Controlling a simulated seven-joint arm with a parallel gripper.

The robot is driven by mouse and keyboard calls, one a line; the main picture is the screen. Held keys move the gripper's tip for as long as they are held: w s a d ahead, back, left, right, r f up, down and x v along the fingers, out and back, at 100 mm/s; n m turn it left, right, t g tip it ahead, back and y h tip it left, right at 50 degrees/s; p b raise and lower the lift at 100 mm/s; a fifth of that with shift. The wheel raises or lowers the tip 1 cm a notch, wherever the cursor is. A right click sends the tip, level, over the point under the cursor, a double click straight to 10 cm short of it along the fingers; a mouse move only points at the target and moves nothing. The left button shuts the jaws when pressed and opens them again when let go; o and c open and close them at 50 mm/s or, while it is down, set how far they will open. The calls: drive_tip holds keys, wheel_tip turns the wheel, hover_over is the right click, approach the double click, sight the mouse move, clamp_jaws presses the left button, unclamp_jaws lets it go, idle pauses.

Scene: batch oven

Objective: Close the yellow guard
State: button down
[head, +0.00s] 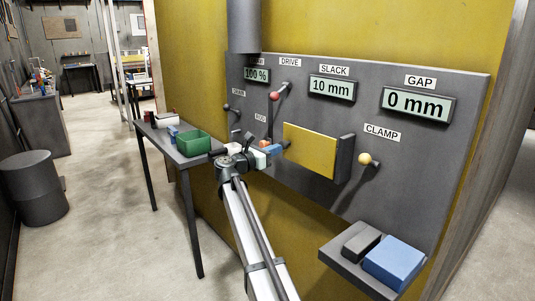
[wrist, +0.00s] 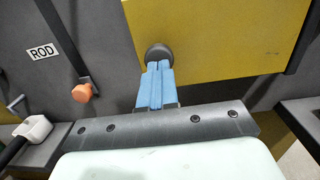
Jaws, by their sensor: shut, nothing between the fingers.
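The yellow guard (head: 310,151) is a flat yellow plate on the dark control panel, with a dark block at its right end. It fills the upper part of the wrist view (wrist: 215,45). A dark round knob (wrist: 159,54) sits near the guard's lower left corner. My gripper (head: 277,148) is at the guard's left edge in the head view. Its blue fingers (wrist: 158,68) are shut side by side with nothing between them. Their tips overlap the knob's lower part in the wrist view; I cannot tell whether they touch it.
A red-knobbed lever (head: 273,97) stands above left of the guard, and a yellow-knobbed CLAMP lever (head: 365,159) stands right of it. An orange-ended ROD lever (wrist: 82,93) is left of my fingers. A shelf with a blue block (head: 395,263) juts out lower right. A green bin (head: 193,143) stands on the left table.

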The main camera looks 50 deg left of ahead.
drive_tip(key=shift+w, duration=0.25)
drive_tip(key=shift+w+a+r, duration=0.1)
drive_tip(key=shift+w+a, duration=0.05)
drive_tip(key=shift+w, duration=0.35)
drive_tip(key=shift+w+a+r, duration=0.1)
drive_tip(key=shift+w+a, duration=0.05)
drive_tip(key=shift+w, duration=0.45)
drive_tip(key=s+f, duration=0.1)
drive_tip(key=s, duration=1.4)
drive_tip(key=shift+s+d, duration=0.2)
drive_tip(key=shift+s, duration=0.05)
